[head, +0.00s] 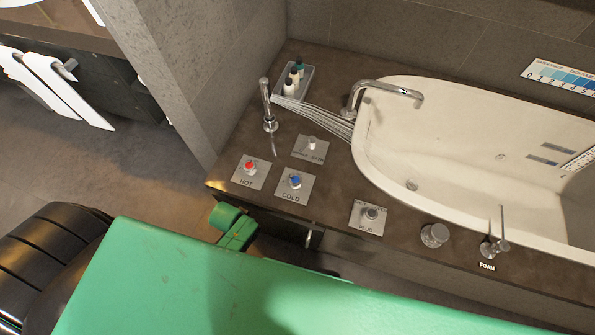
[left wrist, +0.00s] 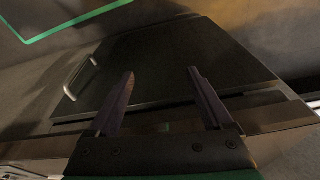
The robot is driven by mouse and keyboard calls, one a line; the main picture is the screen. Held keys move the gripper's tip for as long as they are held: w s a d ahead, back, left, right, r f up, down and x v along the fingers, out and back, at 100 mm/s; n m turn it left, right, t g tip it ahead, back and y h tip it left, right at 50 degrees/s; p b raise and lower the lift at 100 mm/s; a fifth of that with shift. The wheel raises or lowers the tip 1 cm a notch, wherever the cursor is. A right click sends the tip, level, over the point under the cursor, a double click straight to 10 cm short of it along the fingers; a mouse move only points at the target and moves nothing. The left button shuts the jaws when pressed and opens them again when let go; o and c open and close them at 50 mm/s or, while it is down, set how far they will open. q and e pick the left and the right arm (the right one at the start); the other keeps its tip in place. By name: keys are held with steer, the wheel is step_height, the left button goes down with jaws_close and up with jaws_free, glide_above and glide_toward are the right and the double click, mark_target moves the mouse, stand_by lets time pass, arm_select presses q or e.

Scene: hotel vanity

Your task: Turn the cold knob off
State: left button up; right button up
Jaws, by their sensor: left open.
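The cold knob (head: 295,181) has a blue top and sits on a square plate marked COLD, on the dark tub surround. The hot knob (head: 250,168), with a red top, is on its own plate just to the left. In the left wrist view my left gripper (left wrist: 165,82) is open and empty, its two dark fingers apart in front of a dark cabinet panel (left wrist: 170,60). No knob shows in that view. In the head view I cannot make out the left gripper's fingers. My right gripper is not in view.
A shower/bath selector (head: 312,144), plug knob (head: 371,213), round metal knob (head: 434,235) and foam lever (head: 496,245) line the surround. Pale streaks run from the hand shower (head: 266,100) toward the white bathtub (head: 480,150). A bottle tray (head: 305,83) stands behind. A metal handle (left wrist: 80,78) is on the cabinet.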

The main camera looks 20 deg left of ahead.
arm_select(q)
steer(key=w+d+r+t, duration=0.15)
steer(key=w+r, duration=0.25)
steer(key=r, duration=0.4)
steer(key=w+d+r+g, duration=0.1)
steer(key=w+d+r, duration=0.15)
steer(key=r, duration=0.55)
step_height(320, 180, up, 8)
steer(key=r+n+g, duration=0.1)
steer(key=n+g, duration=0.2)
steer(key=n, duration=0.1)
glide_above(295, 179)
step_height(295, 179, down, 15)
steer(key=shift+d+r+b, duration=0.1)
steer(key=shift+r+b, duration=0.1)
steer(key=shift+b, duration=0.9)
jaws_close()
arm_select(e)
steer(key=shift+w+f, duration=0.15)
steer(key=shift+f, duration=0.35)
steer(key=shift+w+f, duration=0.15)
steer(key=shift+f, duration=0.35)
